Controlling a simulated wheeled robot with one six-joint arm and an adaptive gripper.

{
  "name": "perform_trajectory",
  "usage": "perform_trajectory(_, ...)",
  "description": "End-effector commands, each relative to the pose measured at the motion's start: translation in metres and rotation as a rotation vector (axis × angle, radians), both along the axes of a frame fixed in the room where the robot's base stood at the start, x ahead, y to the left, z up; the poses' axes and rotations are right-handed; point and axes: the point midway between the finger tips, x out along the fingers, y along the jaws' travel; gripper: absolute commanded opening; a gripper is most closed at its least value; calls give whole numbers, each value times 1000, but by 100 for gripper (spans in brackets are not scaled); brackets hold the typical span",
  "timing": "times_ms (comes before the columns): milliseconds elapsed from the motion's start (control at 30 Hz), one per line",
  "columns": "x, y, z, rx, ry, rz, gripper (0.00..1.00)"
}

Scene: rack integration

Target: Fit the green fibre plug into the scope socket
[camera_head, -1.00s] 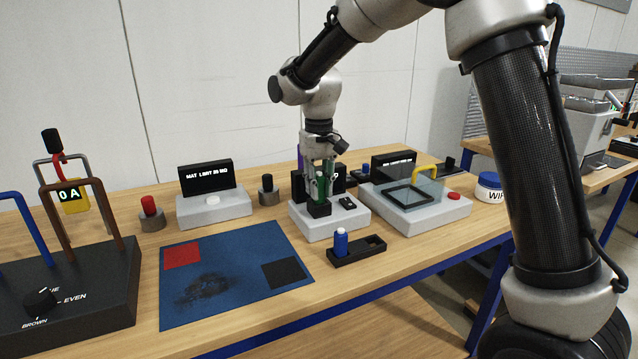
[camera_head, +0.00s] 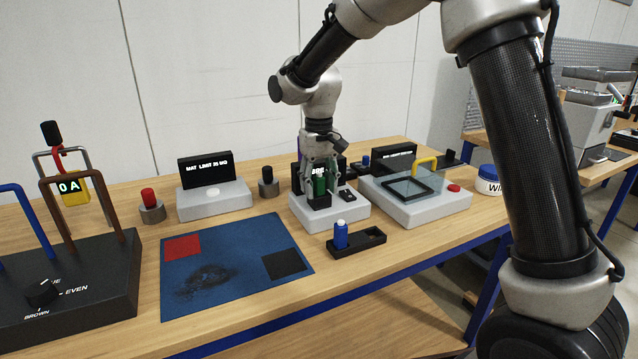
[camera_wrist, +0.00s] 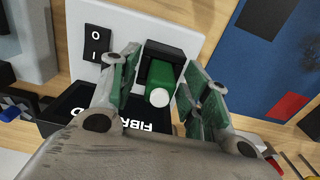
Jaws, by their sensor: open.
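The green fibre plug (camera_head: 319,186) stands upright in the black scope socket (camera_head: 318,202) on the light grey scope base (camera_head: 340,213). In the wrist view the green plug (camera_wrist: 160,82), with its white round end, sits inside the black socket frame (camera_wrist: 178,58). My gripper (camera_head: 319,182) is around the plug from above. In the wrist view my gripper (camera_wrist: 163,88) has its green-padded fingers spread, with a gap on both sides of the plug. How deep the plug sits in the socket cannot be told.
A blue-capped plug (camera_head: 341,234) stands in a black holder (camera_head: 372,240) in front. A glass-lidded unit (camera_head: 430,210) with a yellow handle stands close on the right. A blue mat (camera_head: 230,250) lies left. A dark screen is behind the socket.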

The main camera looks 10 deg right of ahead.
Motion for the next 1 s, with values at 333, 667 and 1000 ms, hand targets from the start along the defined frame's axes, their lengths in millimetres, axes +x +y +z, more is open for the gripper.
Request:
perform_trajectory(333,1,1,31,2,-3,0,47)
perform_trajectory(667,1,1,100,1,-2,0,47)
perform_trajectory(1000,0,0,120,0,0,0,47)
